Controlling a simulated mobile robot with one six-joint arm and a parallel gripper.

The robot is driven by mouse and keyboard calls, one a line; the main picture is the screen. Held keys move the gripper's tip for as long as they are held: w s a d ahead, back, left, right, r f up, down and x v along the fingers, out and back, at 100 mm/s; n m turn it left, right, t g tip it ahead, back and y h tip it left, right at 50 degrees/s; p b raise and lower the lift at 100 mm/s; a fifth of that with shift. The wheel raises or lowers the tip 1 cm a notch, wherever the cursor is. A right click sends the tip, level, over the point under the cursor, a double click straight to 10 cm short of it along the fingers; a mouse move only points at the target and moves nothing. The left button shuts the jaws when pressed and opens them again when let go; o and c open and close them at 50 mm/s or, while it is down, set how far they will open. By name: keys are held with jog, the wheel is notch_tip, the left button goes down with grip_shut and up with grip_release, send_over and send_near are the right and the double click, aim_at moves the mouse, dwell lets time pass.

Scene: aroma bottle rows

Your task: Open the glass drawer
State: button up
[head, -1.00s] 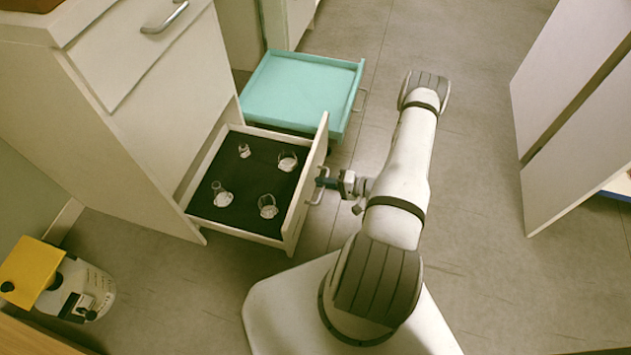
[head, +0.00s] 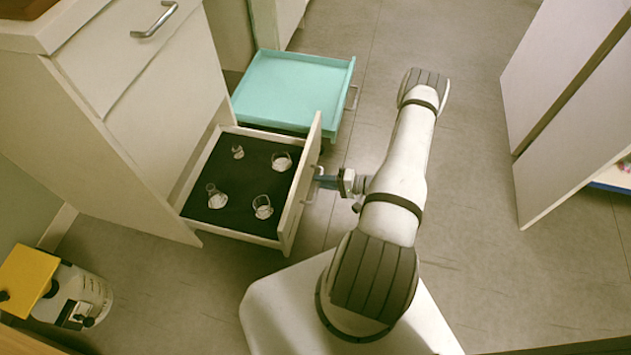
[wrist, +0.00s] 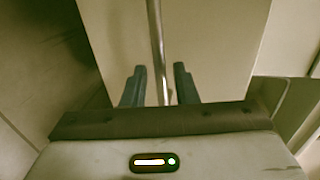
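The glass drawer (head: 238,235) is pulled out from the cabinet in the head view. Its black-lined inside holds several small glass vessels (head: 262,207). The drawer's metal handle (head: 308,196) is on its front. My gripper (head: 320,181) is just to the right of this handle. In the wrist view my gripper (wrist: 160,85) has its two dark fingers apart. The handle bar (wrist: 156,40) lies in line with the gap and touches neither finger. The drawer front (wrist: 215,50) fills the view behind it.
A turquoise drawer (head: 295,88) stands open behind the glass drawer. A closed upper drawer with a handle (head: 154,22) is above. A yellow-topped device (head: 62,290) stands on the floor at lower left. A white cabinet (head: 570,110) is at right. The floor (head: 480,190) between is clear.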

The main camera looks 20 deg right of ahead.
jog(key=p+v, duration=0.1)
jog(key=v, duration=0.5)
jog(key=shift+d, duration=0.1)
dwell(0.3)
